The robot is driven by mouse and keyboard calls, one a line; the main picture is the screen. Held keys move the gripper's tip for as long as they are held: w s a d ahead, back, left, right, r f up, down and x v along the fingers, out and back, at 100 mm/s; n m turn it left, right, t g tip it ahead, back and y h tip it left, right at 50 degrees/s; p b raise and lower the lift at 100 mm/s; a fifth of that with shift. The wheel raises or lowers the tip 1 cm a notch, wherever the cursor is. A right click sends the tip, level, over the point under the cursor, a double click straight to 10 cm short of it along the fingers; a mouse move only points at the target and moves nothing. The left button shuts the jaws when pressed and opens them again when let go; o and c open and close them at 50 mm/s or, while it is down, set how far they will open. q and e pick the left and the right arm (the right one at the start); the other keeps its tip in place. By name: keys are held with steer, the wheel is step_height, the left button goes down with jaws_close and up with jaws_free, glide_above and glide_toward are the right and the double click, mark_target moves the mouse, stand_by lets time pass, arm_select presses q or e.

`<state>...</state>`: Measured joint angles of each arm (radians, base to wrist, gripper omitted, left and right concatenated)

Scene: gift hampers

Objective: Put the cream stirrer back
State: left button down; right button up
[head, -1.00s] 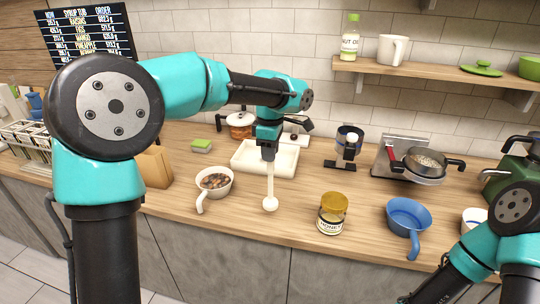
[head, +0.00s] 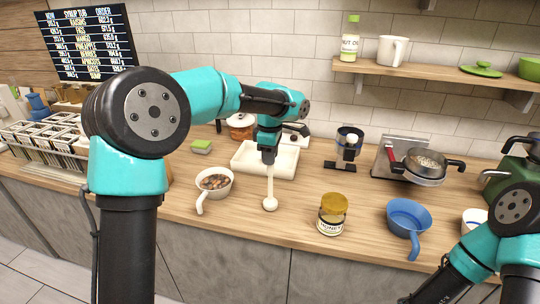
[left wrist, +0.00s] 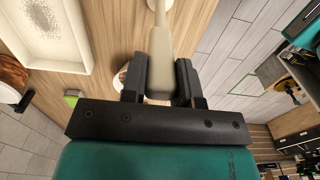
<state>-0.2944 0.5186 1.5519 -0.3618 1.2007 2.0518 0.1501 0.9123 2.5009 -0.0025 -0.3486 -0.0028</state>
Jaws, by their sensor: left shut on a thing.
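The cream stirrer (head: 270,190) hangs upright, its round head low, over the front part of the counter. My left gripper (head: 268,158) is shut on the top of its handle. I cannot tell whether the head touches the counter. My right gripper is outside the frames; only part of that arm shows at lower right.
A white tray (head: 247,171) lies behind the stirrer. A white pan of brown pieces (head: 214,182) is left of it, a honey jar (head: 331,222) right, and a blue pan (head: 404,211) farther right. A rack of jars (head: 35,145) stands far left. Counter between stirrer and jar is clear.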

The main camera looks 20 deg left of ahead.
arm_select(q)
steer(key=shift+f, duration=0.1)
steer(key=c, duration=0.9)
jaws_free()
steer(key=shift+o, duration=0.2)
step_height(320, 180, up, 12)
